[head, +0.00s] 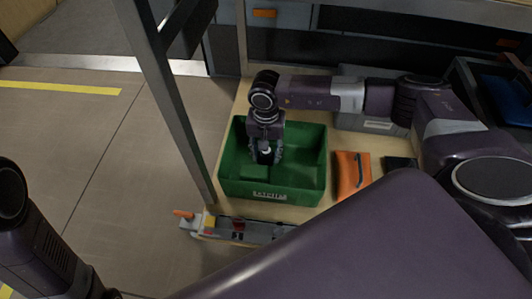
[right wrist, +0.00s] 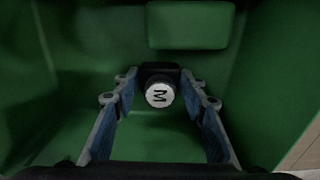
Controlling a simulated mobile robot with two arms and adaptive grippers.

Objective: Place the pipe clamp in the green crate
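The green crate (head: 312,185) stands on the table in the head view, and its green floor (right wrist: 155,135) fills much of the right wrist view. My right gripper (head: 266,158) points down inside the crate. My left gripper is out of view.
An orange pouch (head: 352,172) lies right of the crate, with a dark item (head: 400,166) beyond it. A grey case (head: 375,125) stands behind. A grey tray of small parts (head: 240,229) lies in front. A metal post (head: 172,100) rises left of the crate.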

